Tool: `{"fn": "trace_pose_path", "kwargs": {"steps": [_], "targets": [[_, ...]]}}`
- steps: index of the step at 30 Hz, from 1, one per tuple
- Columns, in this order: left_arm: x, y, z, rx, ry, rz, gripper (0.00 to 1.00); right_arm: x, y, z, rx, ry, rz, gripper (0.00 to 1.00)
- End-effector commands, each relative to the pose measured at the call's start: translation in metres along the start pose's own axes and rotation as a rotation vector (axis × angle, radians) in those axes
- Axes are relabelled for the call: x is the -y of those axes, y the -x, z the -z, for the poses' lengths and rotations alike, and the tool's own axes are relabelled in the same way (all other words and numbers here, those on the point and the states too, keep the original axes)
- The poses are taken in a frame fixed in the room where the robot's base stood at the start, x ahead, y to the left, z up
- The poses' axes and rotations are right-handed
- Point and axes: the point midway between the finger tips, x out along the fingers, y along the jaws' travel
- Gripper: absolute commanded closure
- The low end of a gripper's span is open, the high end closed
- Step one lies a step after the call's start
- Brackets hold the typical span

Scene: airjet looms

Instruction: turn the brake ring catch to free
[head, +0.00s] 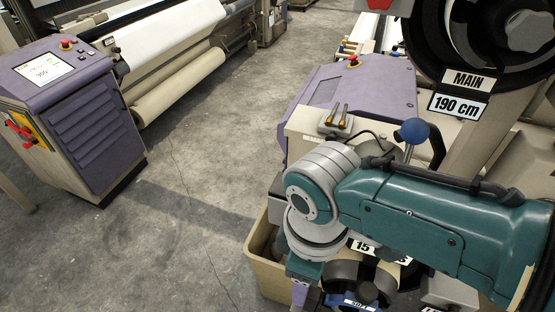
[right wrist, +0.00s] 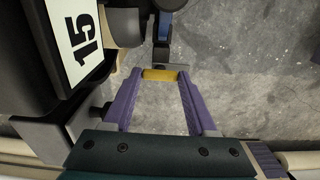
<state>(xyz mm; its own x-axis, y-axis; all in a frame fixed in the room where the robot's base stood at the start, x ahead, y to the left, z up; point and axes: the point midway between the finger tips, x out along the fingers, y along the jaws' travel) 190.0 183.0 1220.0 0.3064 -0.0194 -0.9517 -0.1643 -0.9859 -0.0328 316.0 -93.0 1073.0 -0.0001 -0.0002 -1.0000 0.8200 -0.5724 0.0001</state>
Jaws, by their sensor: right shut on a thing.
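In the right wrist view, a short yellow cylindrical grip (right wrist: 160,75) sits between the purple fingertips of my right gripper (right wrist: 161,77), which is shut on it. The grip looks like the handle of the brake ring catch. A dark bracket with a blue part (right wrist: 165,26) lies just beyond it. In the head view, my teal right arm reaches in from the right, and only a bit of my right gripper (head: 300,292) shows at the bottom edge. The arm hides the yellow grip there. My left gripper is not in view.
A "15" sign (right wrist: 82,38) is close left of the fingers. In the head view, a blue ball knob (head: 413,131) stands behind my arm, and a beige bin (head: 262,272) is beside my wrist. A purple control cabinet (head: 72,110) stands left; the grey floor between is clear.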

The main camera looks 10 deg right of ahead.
Motion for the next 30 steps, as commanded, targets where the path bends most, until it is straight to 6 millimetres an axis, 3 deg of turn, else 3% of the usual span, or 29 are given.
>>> {"fn": "trace_pose_path", "kwargs": {"steps": [4,5,12,22,30], "targets": [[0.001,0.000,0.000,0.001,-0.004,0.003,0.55,0.001,0.001,0.001,-0.001,-0.003,0.002,0.98],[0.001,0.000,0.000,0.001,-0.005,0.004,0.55,0.001,0.001,0.001,-0.001,-0.003,0.002,0.42],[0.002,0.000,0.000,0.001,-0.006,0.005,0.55,0.000,0.000,0.000,-0.001,-0.001,0.001,0.15],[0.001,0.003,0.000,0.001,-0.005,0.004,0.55,0.000,0.005,0.001,-0.002,0.000,0.000,0.12],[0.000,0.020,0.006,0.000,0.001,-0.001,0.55,0.000,0.049,0.001,-0.005,0.002,-0.002,0.12]]}}
